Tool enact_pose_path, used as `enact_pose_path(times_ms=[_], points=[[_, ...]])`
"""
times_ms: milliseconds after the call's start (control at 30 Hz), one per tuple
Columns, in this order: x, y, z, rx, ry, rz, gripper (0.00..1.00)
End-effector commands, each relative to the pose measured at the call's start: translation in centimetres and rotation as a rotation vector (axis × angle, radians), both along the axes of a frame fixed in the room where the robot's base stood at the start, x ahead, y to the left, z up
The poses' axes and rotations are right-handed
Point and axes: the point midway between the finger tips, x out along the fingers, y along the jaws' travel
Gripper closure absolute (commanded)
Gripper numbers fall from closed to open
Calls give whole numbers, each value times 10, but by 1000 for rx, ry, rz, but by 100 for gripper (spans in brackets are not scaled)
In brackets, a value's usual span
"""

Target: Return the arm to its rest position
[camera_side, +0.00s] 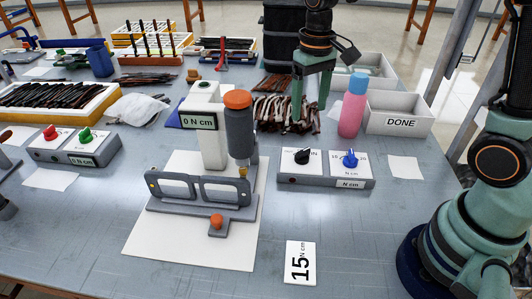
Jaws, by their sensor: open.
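My gripper (311,100) hangs pointing down at the back centre of the table. Its green fingers are apart, and nothing shows between them except the dark pile behind. It is above or just in front of a pile of dark eyeglass temples (273,114); I cannot tell whether it touches them. A grey screwdriver unit with an orange cap (240,128) stands upright behind the frame's right end.
A pink and blue bottle (353,106) stands close right of my gripper, beside the white DONE bin (400,116). A control box with black and blue knobs (326,167) lies in front. A white torque display (203,125) stands left. The right front table is mostly clear around the 15 N cm card (300,262).

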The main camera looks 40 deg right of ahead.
Motion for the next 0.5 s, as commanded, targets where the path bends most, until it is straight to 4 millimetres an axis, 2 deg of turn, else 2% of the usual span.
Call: enact_pose_path(times_ms=[167,300,500], points=[[-10,-2,18,2,-60,10,22],[-29,-6,41,2,-156,29,22],[-60,-10,64,-5,-302,60,22]])
